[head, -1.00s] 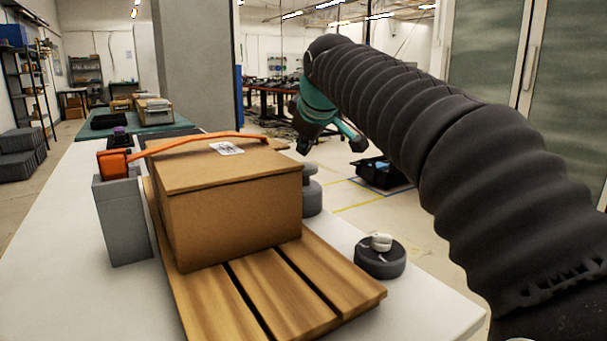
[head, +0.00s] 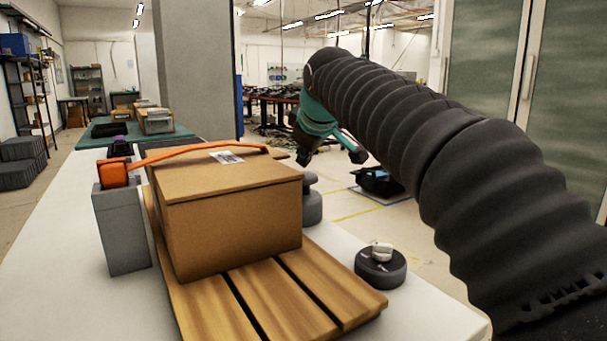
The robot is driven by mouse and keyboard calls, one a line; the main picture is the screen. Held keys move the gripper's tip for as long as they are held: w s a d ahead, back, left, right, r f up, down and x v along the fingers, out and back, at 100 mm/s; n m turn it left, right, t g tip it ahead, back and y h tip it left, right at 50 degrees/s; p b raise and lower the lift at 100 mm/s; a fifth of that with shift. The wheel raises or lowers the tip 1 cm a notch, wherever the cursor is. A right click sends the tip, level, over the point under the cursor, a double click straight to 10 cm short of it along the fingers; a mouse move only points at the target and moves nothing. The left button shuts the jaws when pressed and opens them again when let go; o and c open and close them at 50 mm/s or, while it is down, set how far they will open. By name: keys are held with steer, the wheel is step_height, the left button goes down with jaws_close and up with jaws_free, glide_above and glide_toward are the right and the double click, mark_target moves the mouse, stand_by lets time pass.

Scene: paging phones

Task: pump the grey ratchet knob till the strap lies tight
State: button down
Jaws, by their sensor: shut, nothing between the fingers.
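The orange strap (head: 180,153) runs from an orange end piece (head: 112,174) on a grey post (head: 122,230) over the top of a cardboard box (head: 235,220). My gripper (head: 306,156) is teal with dark fingertips, shut and empty. In the picture it hangs just above the knob; I cannot tell whether they touch.
The box sits on a wooden slatted pallet (head: 285,298) on a white table (head: 60,290). A black round dial with a white top (head: 380,266) stands right of the pallet. A black crate (head: 378,181) lies on the floor beyond. The table's left front is clear.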

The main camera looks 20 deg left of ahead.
mark_target(305, 171)
steer(key=shift+f, duration=0.15)
stand_by(0.4)
steer(key=shift+f, duration=0.3)
steer(key=shift+f+b, duration=1.05)
steer(key=shift+f, duration=0.1)
stand_by(1.3)
steer(key=shift+r, duration=0.1)
steer(key=shift+r+p, duration=1.5)
steer(key=shift+p, duration=0.05)
step_height(305, 171, up, 5)
steer(key=p, duration=0.5)
steer(key=shift+d, duration=0.1)
